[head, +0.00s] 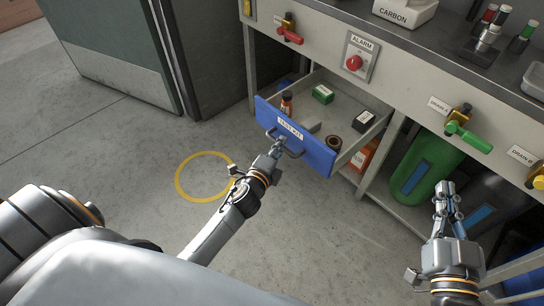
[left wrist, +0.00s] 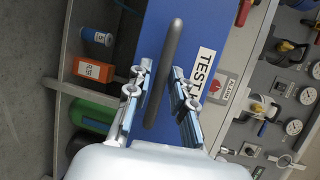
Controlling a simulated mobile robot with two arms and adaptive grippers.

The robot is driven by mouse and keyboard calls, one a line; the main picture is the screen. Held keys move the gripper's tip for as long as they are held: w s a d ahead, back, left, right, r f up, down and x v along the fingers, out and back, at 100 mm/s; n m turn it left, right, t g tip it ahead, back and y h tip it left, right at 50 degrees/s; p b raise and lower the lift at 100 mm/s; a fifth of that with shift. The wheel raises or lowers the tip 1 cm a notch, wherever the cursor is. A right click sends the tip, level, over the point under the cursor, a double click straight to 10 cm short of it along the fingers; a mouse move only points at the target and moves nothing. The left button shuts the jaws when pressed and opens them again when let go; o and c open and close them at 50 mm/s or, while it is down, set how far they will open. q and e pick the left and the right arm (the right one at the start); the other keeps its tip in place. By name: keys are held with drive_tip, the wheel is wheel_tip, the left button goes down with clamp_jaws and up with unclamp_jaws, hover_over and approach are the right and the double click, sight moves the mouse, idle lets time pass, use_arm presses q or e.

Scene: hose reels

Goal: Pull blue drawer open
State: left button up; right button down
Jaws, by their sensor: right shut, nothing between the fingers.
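The blue drawer (head: 318,155), labelled TEST KIT, stands pulled out from the grey bench, with its inside showing. My left gripper (head: 278,146) is at the handle (head: 291,150) on its front. In the left wrist view the dark bar handle (left wrist: 166,70) lies between the two fingers of my left gripper (left wrist: 160,92). The fingers are apart, with blue drawer front (left wrist: 210,25) showing between them and the bar. Whether a finger touches the bar I cannot tell. My right gripper (head: 445,190) is shut and empty, in front of the bench's lower shelf.
A green cylinder (head: 423,172) stands below the bench. A yellow floor ring (head: 181,182) lies left of my left arm. The floor there is clear.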

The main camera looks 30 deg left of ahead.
use_arm(q)
drive_tip(key=s+r, duration=0.2)
drive_tip(key=s, duration=0.9)
drive_tip(key=shift+d, duration=0.25)
